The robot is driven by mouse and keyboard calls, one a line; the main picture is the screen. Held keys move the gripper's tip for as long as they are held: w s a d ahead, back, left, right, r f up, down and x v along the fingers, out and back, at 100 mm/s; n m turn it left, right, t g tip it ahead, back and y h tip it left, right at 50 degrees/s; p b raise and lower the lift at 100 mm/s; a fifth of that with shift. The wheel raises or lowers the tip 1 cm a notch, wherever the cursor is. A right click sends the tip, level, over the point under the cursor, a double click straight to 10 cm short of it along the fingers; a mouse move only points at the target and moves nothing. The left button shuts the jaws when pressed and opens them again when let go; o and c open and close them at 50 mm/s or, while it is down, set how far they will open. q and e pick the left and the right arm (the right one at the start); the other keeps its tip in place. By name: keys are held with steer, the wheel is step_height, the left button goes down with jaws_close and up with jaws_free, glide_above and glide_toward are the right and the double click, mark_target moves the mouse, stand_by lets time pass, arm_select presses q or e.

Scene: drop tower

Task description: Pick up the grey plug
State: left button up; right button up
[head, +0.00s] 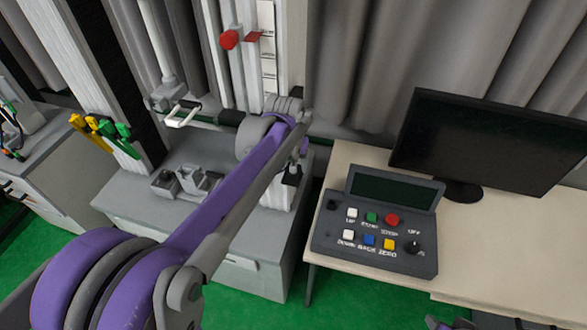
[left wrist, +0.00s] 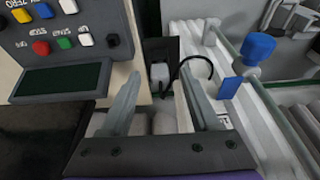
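A small light grey block, which looks like the grey plug (left wrist: 159,74), shows in the left wrist view against a dark patch, with a black cable curving beside it. My left gripper (left wrist: 161,82) is open, its two fingers well apart on either side of the block in that view. I see no contact, and the depth between them is hard to tell. In the head view the left gripper (head: 297,163) is small and partly hidden by my arm near the tower's foot. I cannot make out the plug there. My right gripper is not clearly in view.
A control box (head: 375,228) with coloured buttons and a dark socket stands on the table (head: 480,265), near a black monitor (head: 490,145). The white tower rail carries a blue knob (left wrist: 258,47) and a red knob (head: 230,39). A grey cabinet (head: 255,262) stands left of the table.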

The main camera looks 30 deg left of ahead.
arm_select(q)
jaws_close()
steer(key=shift+r, duration=0.15)
